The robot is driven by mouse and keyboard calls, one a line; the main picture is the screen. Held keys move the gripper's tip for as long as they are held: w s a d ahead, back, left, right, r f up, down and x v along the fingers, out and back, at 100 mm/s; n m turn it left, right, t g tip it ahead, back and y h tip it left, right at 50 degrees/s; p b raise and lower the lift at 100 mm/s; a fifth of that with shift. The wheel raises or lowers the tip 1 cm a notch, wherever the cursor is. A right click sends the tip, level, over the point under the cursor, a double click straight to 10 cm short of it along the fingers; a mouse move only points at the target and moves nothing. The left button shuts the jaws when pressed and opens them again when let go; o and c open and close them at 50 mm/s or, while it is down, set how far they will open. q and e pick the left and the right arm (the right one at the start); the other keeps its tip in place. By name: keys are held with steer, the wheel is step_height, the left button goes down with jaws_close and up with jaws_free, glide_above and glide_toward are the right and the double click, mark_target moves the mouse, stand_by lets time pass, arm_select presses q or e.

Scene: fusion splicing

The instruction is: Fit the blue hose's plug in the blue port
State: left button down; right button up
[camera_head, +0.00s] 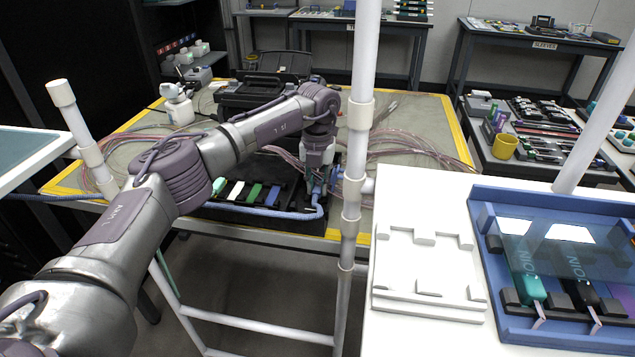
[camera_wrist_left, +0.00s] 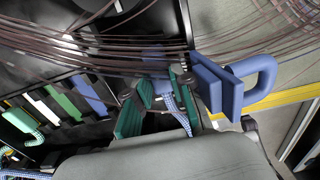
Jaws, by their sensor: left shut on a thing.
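My left gripper (camera_head: 318,182) is at the right end of a black tray on the far table. In the left wrist view its green-padded fingers (camera_wrist_left: 156,90) are closed around a blue piece, which appears to be the blue hose's plug. The blue hose (camera_head: 285,214) runs along the tray's front edge and bends up to the gripper. Its braided length (camera_wrist_left: 180,116) hangs between the fingers. A blue block with a loop handle (camera_wrist_left: 231,82) is right beside the fingers; I cannot tell whether they touch. The port's opening is hidden. My right gripper is out of view.
Mint, white, green and blue strips (camera_head: 272,196) stand in the tray, left of the gripper. Thin pinkish cables (camera_head: 420,146) spread across the table. A white upright pole (camera_head: 355,150) stands close to the gripper's right. A black case (camera_head: 262,88) is behind.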

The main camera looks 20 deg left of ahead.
mark_target(315, 187)
arm_select(q)
steer(key=shift+f, duration=0.45)
stand_by(0.5)
steer(key=c, duration=0.9)
jaws_free()
steer(key=shift+s, duration=0.15)
steer(key=shift+c, duration=0.2)
steer(key=shift+d, duration=0.15)
step_height(315, 187, up, 7)
steer(key=shift+r, duration=0.1)
steer(key=shift+a+r, duration=0.35)
steer(key=shift+r, duration=0.15)
